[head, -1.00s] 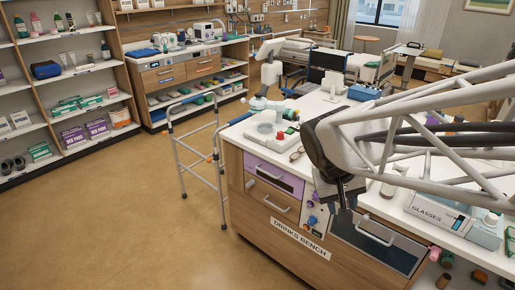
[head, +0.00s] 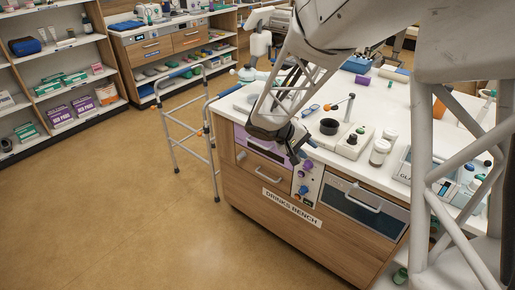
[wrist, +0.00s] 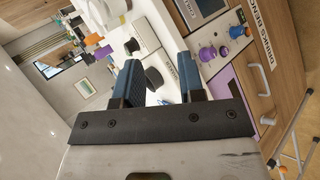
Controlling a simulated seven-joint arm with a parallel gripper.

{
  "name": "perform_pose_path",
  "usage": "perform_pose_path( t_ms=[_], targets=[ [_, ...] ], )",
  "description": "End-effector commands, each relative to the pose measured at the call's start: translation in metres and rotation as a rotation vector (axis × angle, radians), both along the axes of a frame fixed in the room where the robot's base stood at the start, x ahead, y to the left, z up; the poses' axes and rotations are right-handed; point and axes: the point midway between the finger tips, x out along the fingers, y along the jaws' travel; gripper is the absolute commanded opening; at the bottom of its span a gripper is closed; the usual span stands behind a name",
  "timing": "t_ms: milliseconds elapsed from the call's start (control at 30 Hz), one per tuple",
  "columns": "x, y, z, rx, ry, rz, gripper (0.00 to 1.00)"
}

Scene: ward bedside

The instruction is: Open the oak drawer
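The oak drawer (head: 250,168) is a wood-grained front with a light bar handle (head: 267,172), below a purple drawer (head: 240,134) at the left end of the drinks bench. It looks shut. Its handle also shows in the wrist view (wrist: 264,83), right of the fingers. My gripper (head: 296,155) hangs in front of the bench's upper edge, near the purple drawer and the knob panel, and hides part of the drawer fronts. In the wrist view my gripper (wrist: 157,82) has its two blue-grey fingers wide apart with nothing held. It is apart from the oak handle.
A knob panel (head: 305,183) sits right of the oak drawer, then a dark-fronted unit (head: 360,205) with a bar handle. A walking frame (head: 209,150) stands left of the bench. The floor in front is clear.

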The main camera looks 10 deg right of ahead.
Motion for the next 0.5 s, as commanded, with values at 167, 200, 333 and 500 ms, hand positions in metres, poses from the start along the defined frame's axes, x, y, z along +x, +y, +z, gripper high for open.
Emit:
perform_pose_path(
  t_ms=[167, 200, 333, 500],
  targets=[
    [0.038, 0.007, -0.033, -0.091, -0.005, 0.052, 0.36],
    [0.046, 0.009, -0.040, -0.110, -0.011, 0.064, 0.36],
    [0.072, 0.016, -0.066, -0.170, -0.025, 0.109, 0.36],
    [0.104, 0.027, -0.102, -0.241, -0.048, 0.173, 0.36]
  ],
)
